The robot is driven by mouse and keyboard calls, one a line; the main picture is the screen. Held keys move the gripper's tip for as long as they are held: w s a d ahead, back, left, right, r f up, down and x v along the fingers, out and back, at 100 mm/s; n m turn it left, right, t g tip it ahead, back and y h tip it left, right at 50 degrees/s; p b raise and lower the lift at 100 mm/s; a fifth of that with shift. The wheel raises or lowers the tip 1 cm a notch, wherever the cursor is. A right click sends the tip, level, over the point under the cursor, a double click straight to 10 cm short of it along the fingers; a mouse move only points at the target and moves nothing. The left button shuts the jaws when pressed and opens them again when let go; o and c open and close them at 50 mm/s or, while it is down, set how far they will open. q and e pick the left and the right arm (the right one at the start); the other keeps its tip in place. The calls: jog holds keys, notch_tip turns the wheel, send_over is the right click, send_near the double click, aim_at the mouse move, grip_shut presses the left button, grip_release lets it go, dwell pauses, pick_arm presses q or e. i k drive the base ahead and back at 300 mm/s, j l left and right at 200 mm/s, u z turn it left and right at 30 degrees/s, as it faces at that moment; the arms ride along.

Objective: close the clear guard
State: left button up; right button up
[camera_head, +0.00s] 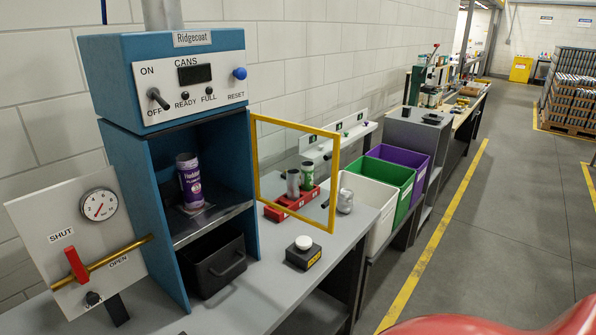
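The clear guard (335,148) is a see-through panel in a yellow frame. It stands swung open at the right edge of the blue machine (140,158), so the front of the machine is uncovered. A small dark knob sits near the guard's outer edge. A purple can (190,180) stands upright on the shelf (213,220) inside the machine. Neither of my grippers shows in this view.
A black bin (213,266) sits under the shelf. A white-topped button box (303,252) is on the grey bench near the guard's lower edge. A red can rack (285,207) shows through the guard. White, green and purple bins stand to the right.

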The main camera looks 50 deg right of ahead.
aim_at(334, 155)
jog(key=l+u, duration=0.15)
jog(key=l, duration=0.6)
jog(key=l+u, duration=0.15)
jog(key=l, duration=0.6)
jog(key=k+l+u, duration=0.1)
jog(key=l, duration=0.65)
jog(key=k+l+u, duration=0.15)
jog(key=l, duration=0.9)
jog(key=i+l, duration=0.15)
jog(key=l+u, duration=0.05)
jog(key=l, duration=0.05)
